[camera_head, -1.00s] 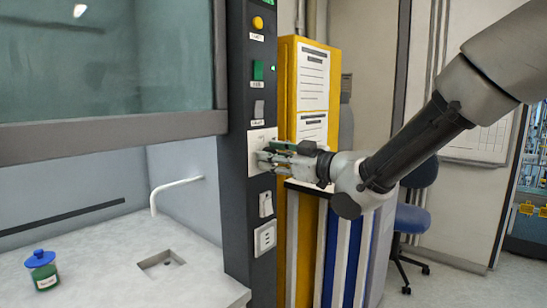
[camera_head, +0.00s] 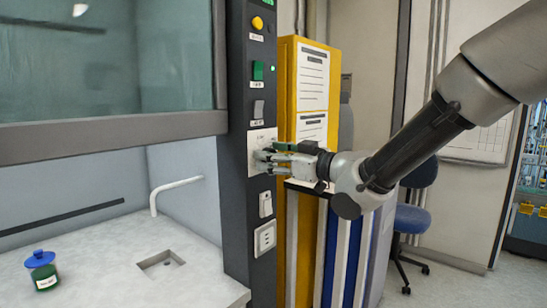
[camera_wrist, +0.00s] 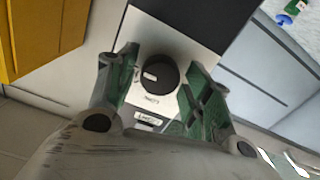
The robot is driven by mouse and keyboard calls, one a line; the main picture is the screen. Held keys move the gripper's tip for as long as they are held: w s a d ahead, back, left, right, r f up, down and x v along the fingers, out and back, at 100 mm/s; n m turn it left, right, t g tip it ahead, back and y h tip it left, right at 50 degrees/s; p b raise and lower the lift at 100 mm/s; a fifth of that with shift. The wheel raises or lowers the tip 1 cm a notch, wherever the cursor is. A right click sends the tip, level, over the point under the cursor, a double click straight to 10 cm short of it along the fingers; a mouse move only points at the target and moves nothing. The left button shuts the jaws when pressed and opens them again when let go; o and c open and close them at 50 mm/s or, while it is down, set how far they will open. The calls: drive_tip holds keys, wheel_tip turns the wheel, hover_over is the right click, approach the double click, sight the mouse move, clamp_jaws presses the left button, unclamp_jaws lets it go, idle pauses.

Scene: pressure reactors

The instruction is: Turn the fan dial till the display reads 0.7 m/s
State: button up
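The fan dial (camera_wrist: 157,75) is a round black knob with a white mark on its left side in the wrist view. It sits on a pale plate (camera_wrist: 185,35) on the dark post. My gripper (camera_wrist: 163,58) has its green-padded fingers apart, one on each side of the dial, with narrow gaps seeming to show. In the head view my gripper (camera_head: 262,157) is at the pale plate and hides the dial. Below the dial are a small label and a small light panel (camera_wrist: 147,118); I cannot read a value on it.
A yellow cabinet (camera_head: 290,90) stands close on the right. A blue-lidded jar (camera_head: 42,270) stands on the worktop at left.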

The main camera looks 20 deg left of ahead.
idle(0.3)
drive_tip(key=v, duration=1.2)
drive_tip(key=shift+w, duration=0.1)
